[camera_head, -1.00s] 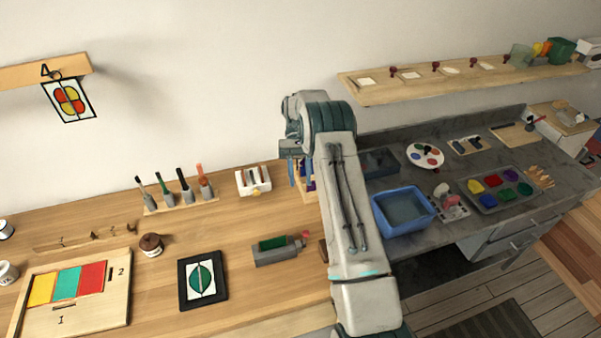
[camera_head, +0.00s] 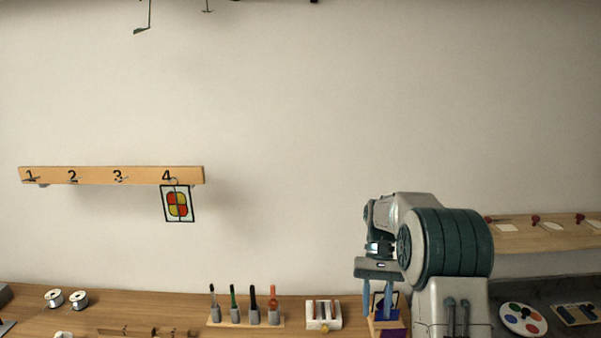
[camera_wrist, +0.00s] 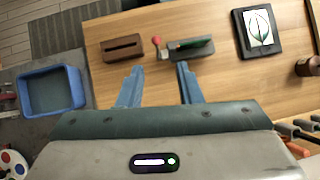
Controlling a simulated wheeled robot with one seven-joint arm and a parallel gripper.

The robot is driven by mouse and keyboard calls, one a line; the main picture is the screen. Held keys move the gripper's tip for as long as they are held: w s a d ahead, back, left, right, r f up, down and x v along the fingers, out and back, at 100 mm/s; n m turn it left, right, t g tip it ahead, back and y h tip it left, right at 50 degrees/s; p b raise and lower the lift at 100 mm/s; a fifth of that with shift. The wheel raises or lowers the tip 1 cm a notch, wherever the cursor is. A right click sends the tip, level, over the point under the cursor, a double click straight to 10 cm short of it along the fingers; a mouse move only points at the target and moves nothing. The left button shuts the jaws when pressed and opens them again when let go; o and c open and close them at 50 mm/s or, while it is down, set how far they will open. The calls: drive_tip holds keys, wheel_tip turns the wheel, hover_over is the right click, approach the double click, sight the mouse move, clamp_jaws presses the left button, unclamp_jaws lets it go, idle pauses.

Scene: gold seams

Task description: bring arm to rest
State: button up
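My arm stands at the right of the head view, bent at its teal-banded joint, with my gripper (camera_head: 378,312) hanging from it, fingers down. In the wrist view my gripper (camera_wrist: 158,72) has its two blue fingers well apart with nothing between them. They are above the wooden bench (camera_wrist: 215,85). A brown slotted block (camera_wrist: 122,48) and a grey tool with a green top and red knob (camera_wrist: 190,47) lie beyond the fingertips.
In the head view a small wooden stand with purple parts (camera_head: 388,325) is close behind or below the fingers. A white holder (camera_head: 323,315) and brush rack (camera_head: 245,321) stand left. A blue basin (camera_wrist: 52,90) and framed leaf picture (camera_wrist: 258,30) show in the wrist view.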

drive_tip(key=s+a+r+t+h+b, duration=0.1)
drive_tip(key=s+r+t, duration=0.25)
drive_tip(key=s, duration=0.25)
drive_tip(key=s+a+r+t, duration=0.1)
drive_tip(key=s+r+t, duration=0.1)
drive_tip(key=s+r, duration=0.3)
drive_tip(key=s+f+t, duration=0.2)
drive_tip(key=s, duration=0.4)
drive_tip(key=s+f+n+t+b, duration=0.1)
drive_tip(key=s+t, duration=0.2)
drive_tip(key=s, duration=0.2)
drive_tip(key=shift+s+a+f+b, duration=0.2)
drive_tip(key=shift+s+f+b, duration=0.1)
drive_tip(key=shift+s+f, duration=0.1)
idle(0.9)
